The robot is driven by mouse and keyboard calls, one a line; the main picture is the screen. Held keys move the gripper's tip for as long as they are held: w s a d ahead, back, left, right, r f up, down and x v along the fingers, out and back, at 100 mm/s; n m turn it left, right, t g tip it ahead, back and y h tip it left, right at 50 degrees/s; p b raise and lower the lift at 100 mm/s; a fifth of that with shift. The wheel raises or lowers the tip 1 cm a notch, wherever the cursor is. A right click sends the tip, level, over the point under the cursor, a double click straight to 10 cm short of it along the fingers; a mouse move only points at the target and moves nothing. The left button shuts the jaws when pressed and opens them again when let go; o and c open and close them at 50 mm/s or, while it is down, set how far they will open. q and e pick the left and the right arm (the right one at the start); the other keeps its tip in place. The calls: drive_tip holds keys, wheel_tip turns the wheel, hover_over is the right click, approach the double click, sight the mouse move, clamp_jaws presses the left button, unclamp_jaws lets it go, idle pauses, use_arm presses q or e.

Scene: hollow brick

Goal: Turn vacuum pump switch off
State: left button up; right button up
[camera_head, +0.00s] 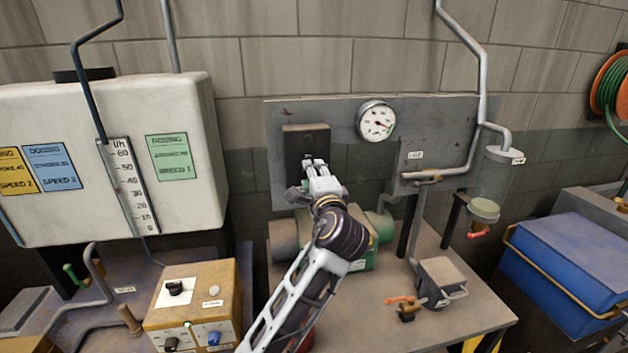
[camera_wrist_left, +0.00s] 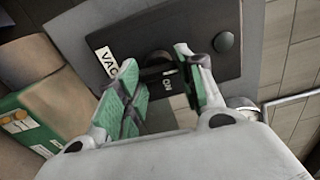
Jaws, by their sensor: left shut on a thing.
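The dark vacuum switch box (camera_head: 306,139) is mounted on the grey metal panel above the green pump (camera_head: 384,226). My left gripper (camera_head: 315,166) reaches up to the lower part of this box. In the left wrist view the gripper (camera_wrist_left: 158,74) has its green-padded fingers on either side of the small black switch (camera_wrist_left: 158,58) and is shut on it. A white label beginning "VAC" (camera_wrist_left: 108,61) lies left of the switch, and "ON" lettering shows just below it. The fingers partly hide the switch and labels. My right gripper is not in view.
A round gauge (camera_head: 376,121) sits right of the box, with pipes and a glass cylinder (camera_head: 494,182) further right. A white tank (camera_head: 80,205) and yellow control box (camera_head: 226,278) stand left. A small grey box (camera_head: 443,274) and an orange-red lever (camera_head: 400,299) are on the bench.

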use_arm(q)
drive_tip(key=shift+n, duration=0.3)
drive_tip(key=o, duration=1)
